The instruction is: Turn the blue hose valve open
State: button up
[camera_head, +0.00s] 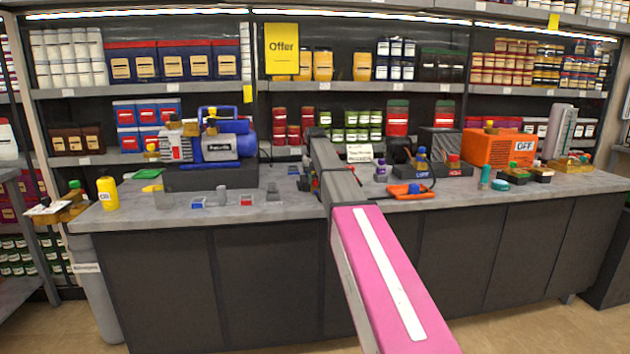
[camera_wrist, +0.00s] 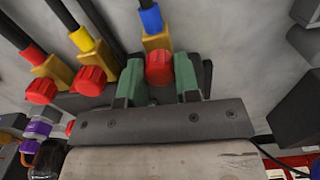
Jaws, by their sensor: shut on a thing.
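In the wrist view, the blue hose valve has a blue collar (camera_wrist: 151,19) on a dark hose, a yellow body (camera_wrist: 157,42) and a red knob (camera_wrist: 159,68). My gripper (camera_wrist: 159,78) has its green fingers on either side of the red knob and is shut on it. Beside it on the left are two similar valves, one with a yellow collar (camera_wrist: 82,39) and one with a red collar (camera_wrist: 34,55), each with a red knob. In the head view my arm hides the gripper and the valves.
Purple-capped items (camera_wrist: 38,129) lie at the lower left in the wrist view, and a dark block (camera_wrist: 300,110) stands at the right. In the head view, the grey counter (camera_head: 270,212) holds an orange machine (camera_head: 497,148), a blue machine (camera_head: 222,146) and small bottles. Shelves stand behind.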

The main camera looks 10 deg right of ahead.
jog(key=n, duration=0.5)
jog(key=shift+n, duration=0.3)
jog(key=n, duration=0.5)
jog(key=shift+n, duration=0.4)
jog(key=o, duration=0.9)
jog(key=shift+o, duration=0.2)
notch_tip(320, 180, up, 11)
jog(key=shift+f, duration=0.1)
